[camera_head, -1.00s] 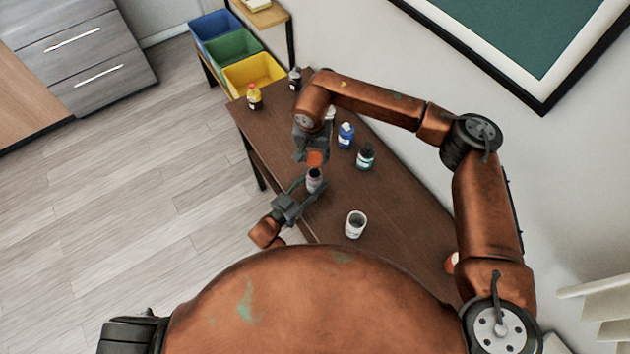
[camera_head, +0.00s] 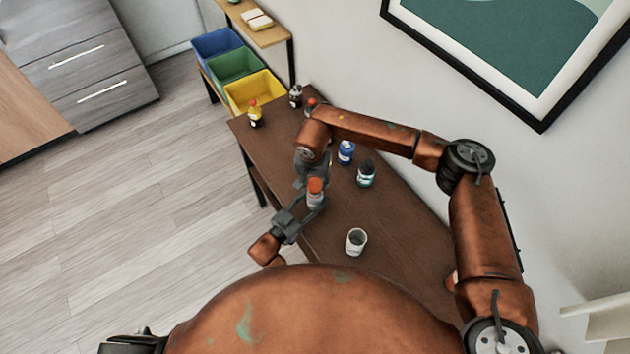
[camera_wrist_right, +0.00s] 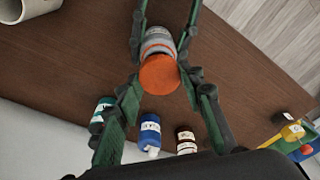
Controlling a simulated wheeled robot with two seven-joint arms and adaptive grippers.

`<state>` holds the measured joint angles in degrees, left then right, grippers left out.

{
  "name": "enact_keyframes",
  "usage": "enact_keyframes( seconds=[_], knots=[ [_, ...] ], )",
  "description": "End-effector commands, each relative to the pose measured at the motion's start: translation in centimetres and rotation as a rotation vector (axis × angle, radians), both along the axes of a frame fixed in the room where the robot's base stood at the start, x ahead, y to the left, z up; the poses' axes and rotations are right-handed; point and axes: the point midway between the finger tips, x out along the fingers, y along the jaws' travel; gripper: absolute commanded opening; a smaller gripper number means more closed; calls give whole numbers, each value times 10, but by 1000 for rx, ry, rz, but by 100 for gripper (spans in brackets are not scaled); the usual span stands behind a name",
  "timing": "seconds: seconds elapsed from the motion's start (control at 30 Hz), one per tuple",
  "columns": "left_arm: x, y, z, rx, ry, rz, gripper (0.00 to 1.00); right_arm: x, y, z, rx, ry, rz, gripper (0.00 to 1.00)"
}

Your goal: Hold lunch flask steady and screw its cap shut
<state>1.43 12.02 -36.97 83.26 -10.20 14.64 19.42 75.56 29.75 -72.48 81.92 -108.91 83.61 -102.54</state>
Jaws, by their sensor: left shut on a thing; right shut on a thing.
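The lunch flask (camera_head: 315,200) is a grey, labelled cylinder standing upright on the brown table. My left gripper (camera_head: 311,206) is shut on its body from the left. The orange cap (camera_head: 315,185) sits at the flask's mouth, and I cannot tell how tightly it is seated. My right gripper (camera_head: 315,180) is above and shut on the cap. In the right wrist view the cap (camera_wrist_right: 158,75) lies between the two dark fingers, with the grey flask body (camera_wrist_right: 157,42) beyond it. The flask's lower part is partly hidden by the left fingers.
A white cup (camera_head: 356,241) stands front right on the table (camera_head: 335,222). A teal-labelled bottle (camera_head: 365,175) and a blue bottle (camera_head: 346,152) stand to the right. A yellow bottle (camera_head: 254,114) and dark bottle (camera_head: 295,96) are at the far end, near coloured bins (camera_head: 253,92).

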Motion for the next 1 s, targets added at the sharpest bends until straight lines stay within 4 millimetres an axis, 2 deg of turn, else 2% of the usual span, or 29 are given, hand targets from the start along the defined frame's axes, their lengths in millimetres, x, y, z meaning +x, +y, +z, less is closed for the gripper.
enact_keyframes(
  seconds=[0.3,1.0],
  knots=[
    [0,0,0,0,0,0,0,0,0,-17,-1,0,0,26],
    [0,0,0,0,0,0,0,0,0,-20,0,0,0,26]
  ],
)
